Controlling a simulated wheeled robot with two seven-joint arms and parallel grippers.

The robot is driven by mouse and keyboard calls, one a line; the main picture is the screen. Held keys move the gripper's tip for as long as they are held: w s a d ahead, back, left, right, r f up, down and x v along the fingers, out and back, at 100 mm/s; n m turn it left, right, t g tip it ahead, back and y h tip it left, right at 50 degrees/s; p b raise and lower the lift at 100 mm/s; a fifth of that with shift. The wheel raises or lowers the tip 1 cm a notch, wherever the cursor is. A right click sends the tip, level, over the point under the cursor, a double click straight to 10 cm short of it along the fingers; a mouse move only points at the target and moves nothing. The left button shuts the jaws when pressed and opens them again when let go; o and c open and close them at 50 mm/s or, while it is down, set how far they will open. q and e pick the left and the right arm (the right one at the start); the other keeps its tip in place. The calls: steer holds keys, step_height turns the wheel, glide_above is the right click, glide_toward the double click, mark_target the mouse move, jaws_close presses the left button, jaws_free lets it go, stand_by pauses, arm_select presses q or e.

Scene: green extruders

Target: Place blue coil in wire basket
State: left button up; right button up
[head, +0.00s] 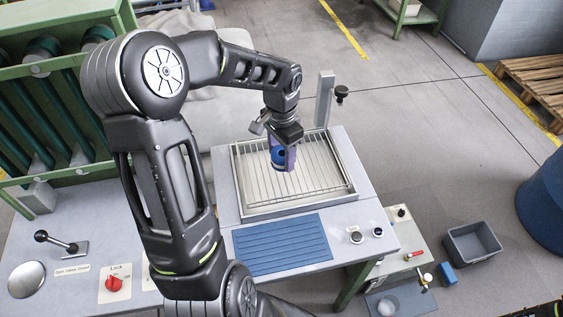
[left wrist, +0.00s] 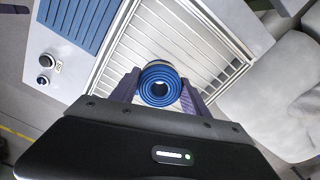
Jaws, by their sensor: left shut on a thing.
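The wire basket (head: 318,172) is a shallow rectangular frame with metal bars on the grey bench. The coil is over the basket's inside; I cannot tell whether it touches the bars. My right gripper is not in view.
A blue ribbed mat (head: 282,243) lies in front of the basket, with two black knobs (head: 366,235) to its right. A grey post (head: 324,98) stands behind the basket. A red switch (head: 114,284) and lever (head: 62,242) are at left. A grey bin (head: 472,245) stands on the right.

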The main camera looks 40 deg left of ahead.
mark_target(281, 164)
arm_select(q)
steer(key=shift+f, duration=1.85)
steer(key=shift+f, duration=0.25)
steer(key=o, duration=1.4)
steer(key=shift+r, duration=0.15)
steer(key=shift+o, duration=0.2)
step_height(281, 164, up, 12)
steer(key=shift+r, duration=0.15)
